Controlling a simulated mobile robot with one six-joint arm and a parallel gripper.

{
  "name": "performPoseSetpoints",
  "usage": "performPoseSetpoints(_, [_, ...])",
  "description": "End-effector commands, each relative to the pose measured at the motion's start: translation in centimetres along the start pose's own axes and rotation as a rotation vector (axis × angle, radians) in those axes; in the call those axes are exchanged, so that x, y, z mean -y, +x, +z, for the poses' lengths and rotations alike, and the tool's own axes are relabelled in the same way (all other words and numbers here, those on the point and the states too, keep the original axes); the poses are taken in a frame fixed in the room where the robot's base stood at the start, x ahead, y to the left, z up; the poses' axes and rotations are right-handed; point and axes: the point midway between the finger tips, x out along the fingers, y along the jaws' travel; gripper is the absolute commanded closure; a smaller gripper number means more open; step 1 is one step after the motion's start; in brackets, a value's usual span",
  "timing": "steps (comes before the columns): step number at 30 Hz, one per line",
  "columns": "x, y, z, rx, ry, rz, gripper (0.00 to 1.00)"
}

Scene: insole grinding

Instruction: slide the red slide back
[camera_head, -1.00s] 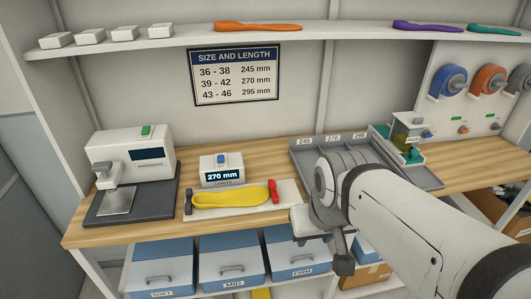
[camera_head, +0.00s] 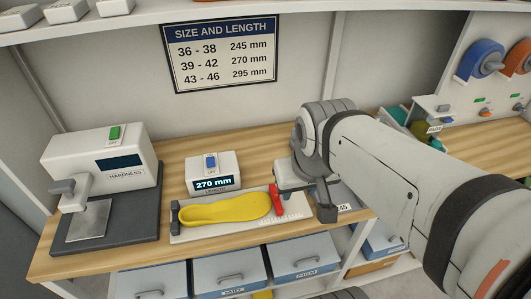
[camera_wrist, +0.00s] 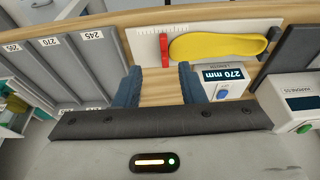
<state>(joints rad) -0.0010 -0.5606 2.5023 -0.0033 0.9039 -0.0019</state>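The red slide (camera_head: 276,201) stands on the white length gauge (camera_head: 230,229), at the right end of the yellow insole (camera_head: 225,210). In the wrist view the red slide (camera_wrist: 164,50) is upright in the picture, close beside the insole's end (camera_wrist: 215,47). The gauge display (camera_head: 214,183) reads 270 mm. My gripper (camera_wrist: 160,85) is open and empty, its two dark fingers apart. The red slide lies beyond the fingertips, between their lines, and is not touched. In the head view my wrist is right of the gauge and hides most of the fingers.
A hardness tester (camera_head: 100,170) stands at the left of the bench. A grey sorting tray (camera_wrist: 85,60) marked 245, 270 and 295 is beside my gripper, largely hidden by my arm in the head view. Blue drawers (camera_head: 230,275) are below the bench.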

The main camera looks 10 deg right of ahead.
Motion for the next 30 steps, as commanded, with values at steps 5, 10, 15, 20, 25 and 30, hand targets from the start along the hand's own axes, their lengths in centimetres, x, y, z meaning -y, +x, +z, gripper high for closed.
performPoseSetpoints(5, [0.0,0.7,-0.8,0.021,0.000,0.000,0.64])
performPoseSetpoints(10, [0.2,3.3,-3.7,0.095,-0.007,-0.003,0.64])
performPoseSetpoints(15, [0.2,7.5,-7.2,0.187,-0.003,-0.003,0.64])
performPoseSetpoints(20, [0.1,11.3,-9.6,0.254,-0.001,-0.003,0.64])
performPoseSetpoints(25, [0.1,13.6,-10.8,0.290,0.000,-0.004,0.64])
performPoseSetpoints(30, [0.1,15.1,-10.7,0.300,0.001,-0.004,0.64])
